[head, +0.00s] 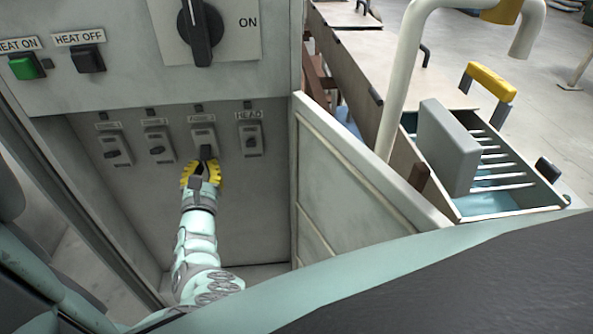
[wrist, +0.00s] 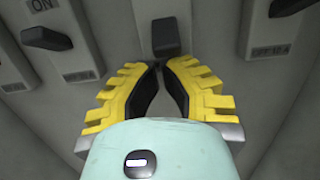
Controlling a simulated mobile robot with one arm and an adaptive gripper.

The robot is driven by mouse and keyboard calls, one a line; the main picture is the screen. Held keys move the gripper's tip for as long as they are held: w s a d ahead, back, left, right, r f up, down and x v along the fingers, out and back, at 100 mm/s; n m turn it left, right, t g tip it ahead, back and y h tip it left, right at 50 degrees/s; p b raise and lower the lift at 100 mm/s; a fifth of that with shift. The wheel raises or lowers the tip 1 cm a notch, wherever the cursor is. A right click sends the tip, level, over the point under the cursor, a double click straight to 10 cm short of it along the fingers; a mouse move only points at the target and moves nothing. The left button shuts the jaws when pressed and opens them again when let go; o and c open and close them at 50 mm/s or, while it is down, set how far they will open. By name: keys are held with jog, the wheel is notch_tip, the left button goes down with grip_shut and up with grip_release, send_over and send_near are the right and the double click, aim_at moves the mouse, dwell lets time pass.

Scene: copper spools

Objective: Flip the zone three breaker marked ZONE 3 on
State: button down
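The zone three breaker (head: 203,138) is third from the left in a row on the grey panel; its label is blurred but appears to read ZONE 3. Its dark lever (wrist: 165,36) shows at top centre in the wrist view, just ahead of my fingertips. My gripper (head: 204,165) is right at the lower part of this breaker in the head view. In the wrist view, the yellow fingers (wrist: 160,66) curve in and their tips meet or nearly meet, with nothing visible between them. I cannot tell whether they touch the lever. The fingers hide part of the breaker.
Breakers stand left (head: 157,146) and right (head: 250,138), the right one marked HEAD. Above are a green HEAT ON button (head: 25,67), a dark HEAT OFF button (head: 88,59) and a large rotary switch (head: 200,30). A panel door (head: 365,170) bounds the right side.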

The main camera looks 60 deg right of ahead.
jog(key=shift+r+p, duration=0.15)
jog(key=shift+p, duration=0.2)
jog(key=shift+a+g+y+p, duration=0.1)
jog(key=shift+g+y+p, duration=0.2)
jog(key=shift+p, duration=0.3)
jog(key=shift+s+a+r+y+p, duration=0.15)
jog(key=shift+y+p, duration=0.15)
jog(key=shift+p, duration=0.7)
jog(key=shift+r+g+y+p, duration=0.2)
jog(key=shift+g+y+p, duration=0.15)
jog(key=shift+p, duration=0.8)
jog(key=r+g+y+p, duration=0.1)
jog(key=p, duration=0.4)
jog(key=r+g+y+p, duration=0.1)
jog(key=g+y+p, duration=0.1)
jog(key=p, duration=0.3)
jog(key=s+a+r+g+y+p, duration=0.1)
jog(key=p, duration=0.4)
jog(key=shift+a+r, duration=0.1)
